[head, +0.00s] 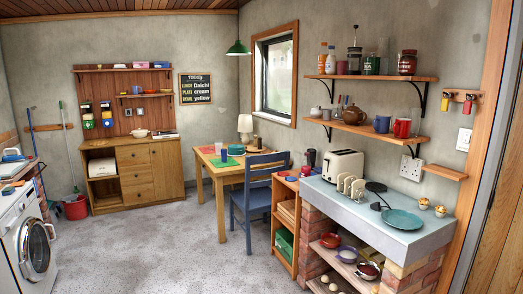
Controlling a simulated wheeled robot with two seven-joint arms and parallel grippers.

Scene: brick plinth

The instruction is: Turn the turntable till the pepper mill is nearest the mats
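Neither of my grippers is in view. A wooden table (206,160) stands at mid-distance with flat green pieces (223,161) on it that look like mats. At its far right end, near the lamp, is a small low cluster (257,143) that may be the turntable with items on it; it is too small to tell. I cannot pick out the pepper mill for sure. A dark upright item (311,157) stands on the low wooden unit beside the toaster, and I cannot tell what it is.
A blue chair (258,192) stands at the table's near right side. A brick plinth with a grey top (350,208) fills the right, holding a toaster (342,165) and a teal plate (402,219). Grey floor (160,240) is open at the left and middle. A red bucket (75,207) stands far left.

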